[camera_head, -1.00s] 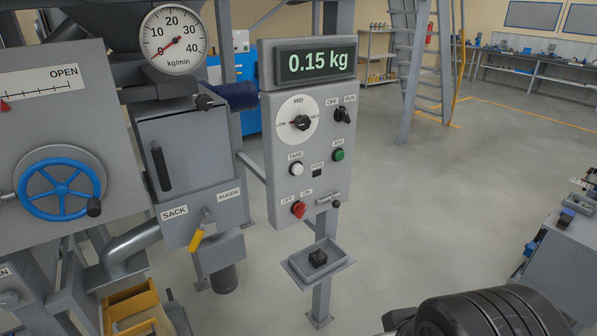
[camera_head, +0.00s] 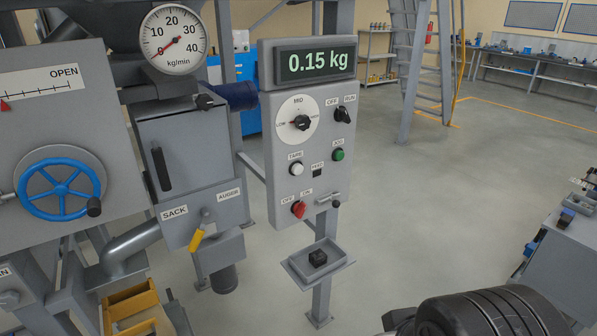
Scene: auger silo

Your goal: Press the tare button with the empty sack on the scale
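The white tare button (camera_head: 296,169) sits on the grey control panel (camera_head: 270,200), under a small label. The display (camera_head: 315,63) on top of the panel reads 0.15 kg in green digits. The sack and the scale platform cannot be made out in this view. A dark, rounded part of my arm (camera_head: 487,318) shows at the bottom right, well apart from the panel. My gripper's fingers are not in view.
The panel also carries a green button (camera_head: 338,155), a red switch (camera_head: 298,209) and a black dial (camera_head: 301,122). A small tray (camera_head: 335,268) with a black block (camera_head: 318,258) juts out below. A blue handwheel (camera_head: 60,189) and yellow-handled lever (camera_head: 196,240) are left.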

